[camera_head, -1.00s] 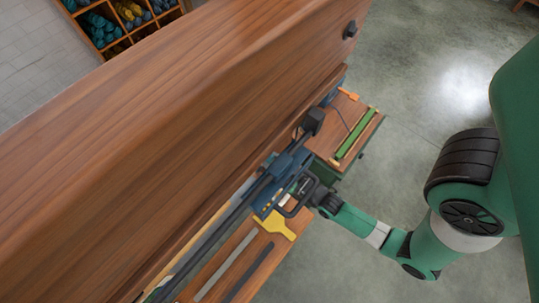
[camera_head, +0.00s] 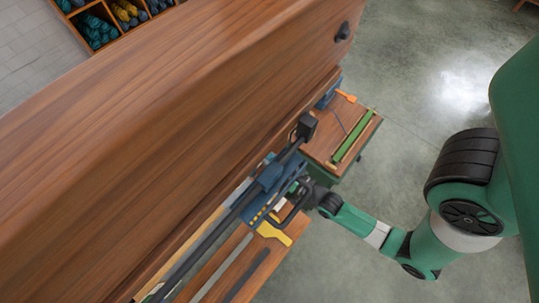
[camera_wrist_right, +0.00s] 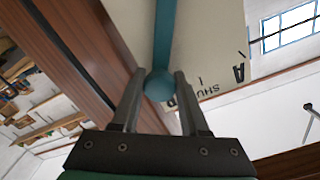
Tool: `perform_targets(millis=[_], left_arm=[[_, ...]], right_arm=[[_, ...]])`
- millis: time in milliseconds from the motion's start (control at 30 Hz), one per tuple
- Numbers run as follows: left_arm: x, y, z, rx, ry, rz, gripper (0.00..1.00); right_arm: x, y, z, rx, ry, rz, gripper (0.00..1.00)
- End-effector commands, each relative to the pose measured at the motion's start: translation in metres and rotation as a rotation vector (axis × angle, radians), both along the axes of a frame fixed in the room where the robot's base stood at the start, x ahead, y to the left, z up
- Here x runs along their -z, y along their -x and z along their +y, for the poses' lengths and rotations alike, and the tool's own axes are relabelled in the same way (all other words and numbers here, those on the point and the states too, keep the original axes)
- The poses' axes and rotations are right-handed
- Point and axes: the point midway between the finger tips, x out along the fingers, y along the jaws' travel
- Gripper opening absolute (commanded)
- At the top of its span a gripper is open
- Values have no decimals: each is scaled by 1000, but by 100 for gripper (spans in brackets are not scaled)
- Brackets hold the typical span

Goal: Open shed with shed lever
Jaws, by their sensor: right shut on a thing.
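In the right wrist view, the teal shed lever (camera_wrist_right: 165,35) ends in a round teal knob (camera_wrist_right: 158,87). My right gripper (camera_wrist_right: 159,76) has its two dark fingers on either side of this knob and is shut on it. Behind the lever is a pale panel (camera_wrist_right: 215,45) with the letters "SHUT" and "A", partly cut off or covered. In the head view my right gripper (camera_head: 298,189) is beside the loom's blue and black parts (camera_head: 264,188); the lever cannot be made out clearly there. My left gripper is not in view.
A large wooden beam (camera_head: 190,110) fills the head view's left and middle. A wooden shelf (camera_head: 342,142) holds a green bar (camera_head: 354,137) and an orange tool (camera_head: 346,97). A yellow piece (camera_head: 273,231) lies below the gripper. Grey floor (camera_head: 420,60) is clear on the right.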

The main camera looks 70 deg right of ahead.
Motion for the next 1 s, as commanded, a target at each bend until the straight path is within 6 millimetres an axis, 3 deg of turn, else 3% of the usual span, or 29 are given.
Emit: perform_targets(millis=[33,67,200,567,667,1000], left_arm=[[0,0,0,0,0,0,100],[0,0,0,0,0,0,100],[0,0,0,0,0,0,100],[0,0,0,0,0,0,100],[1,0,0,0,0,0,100],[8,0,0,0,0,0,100]], right_arm=[[0,0,0,0,1,0,0],[0,0,0,0,1,0,48],[0,0,0,0,1,0,73],[1,4,2,0,0,2,73],[2,16,7,-1,1,4,73],[3,87,38,2,0,5,73]])
